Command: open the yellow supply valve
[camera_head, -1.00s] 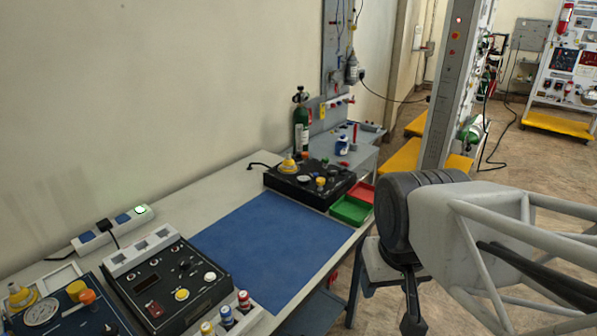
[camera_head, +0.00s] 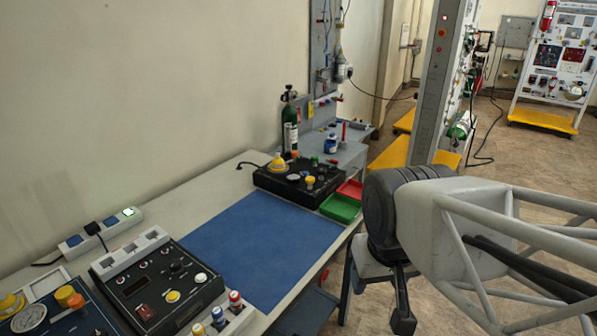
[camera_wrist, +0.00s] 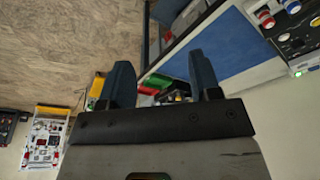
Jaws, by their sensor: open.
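Several yellow parts show in the head view, and I cannot tell for sure which is the supply valve. A yellow knob (camera_head: 10,305) stands beside a round gauge (camera_head: 28,318) on the blue panel (camera_head: 88,322) at the lower left, partly cut off by the picture edge. Another yellow conical part (camera_head: 278,163) stands on the black box (camera_head: 283,185) at the bench's far end. In the wrist view my gripper (camera_wrist: 160,62) is open, its two dark fingers well apart with nothing held between them. The head view shows my arm at the right, away from the bench panels.
A black control box (camera_head: 150,285) and a power strip (camera_head: 100,230) lie on the near bench. A blue mat (camera_head: 262,240) is clear. Green (camera_head: 340,208) and red (camera_head: 350,189) trays sit at the bench edge. A dark green cylinder (camera_head: 290,125) stands behind the far box.

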